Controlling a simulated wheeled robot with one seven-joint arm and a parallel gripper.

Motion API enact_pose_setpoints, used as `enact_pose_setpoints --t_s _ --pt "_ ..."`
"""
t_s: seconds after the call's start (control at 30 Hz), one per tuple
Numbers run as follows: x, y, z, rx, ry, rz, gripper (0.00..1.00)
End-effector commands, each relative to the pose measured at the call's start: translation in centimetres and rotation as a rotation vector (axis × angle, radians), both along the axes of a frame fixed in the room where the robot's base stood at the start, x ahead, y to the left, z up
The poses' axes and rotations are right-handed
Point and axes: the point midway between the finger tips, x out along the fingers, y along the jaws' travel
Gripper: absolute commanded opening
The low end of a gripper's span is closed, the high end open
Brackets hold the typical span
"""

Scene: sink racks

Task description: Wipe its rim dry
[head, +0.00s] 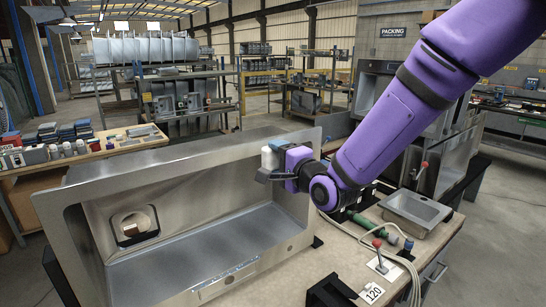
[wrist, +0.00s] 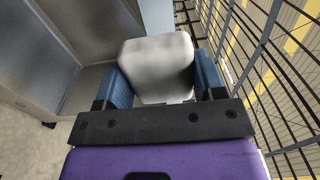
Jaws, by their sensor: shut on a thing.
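A large stainless steel sink (head: 180,165) stands on its side on the workbench, its open face and flat rim turned toward me. A round drain opening (head: 135,225) shows in its back wall. My gripper (head: 270,166) is at the sink's upper right corner, shut on a white block-like pad (head: 269,155). In the wrist view the white pad (wrist: 157,62) sits between the two blue fingers of my gripper (wrist: 160,84). Grey steel surfaces (wrist: 75,45) show to its left. I cannot tell whether the pad touches the rim.
A small steel basin (head: 415,212), a green tool (head: 373,226), a red-knobbed lever (head: 378,250) and loose hoses lie on the bench right of the sink. A side table (head: 80,163) with small containers stands at left.

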Motion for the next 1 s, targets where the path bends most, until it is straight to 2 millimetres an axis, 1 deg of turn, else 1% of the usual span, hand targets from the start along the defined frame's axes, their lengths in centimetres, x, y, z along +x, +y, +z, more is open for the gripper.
enact_pose_setpoints --t_s 0.37,0.47,0.8,1.0 --pt "-0.2 -0.1 0.0 0.000 0.000 0.000 0.41" --pt "-0.5 -0.4 0.0 -0.001 0.001 0.000 0.41" --pt "-2.5 -1.7 0.0 -0.001 0.001 0.000 0.41" --pt "-2.6 -1.8 0.0 -0.001 0.001 0.000 0.41"
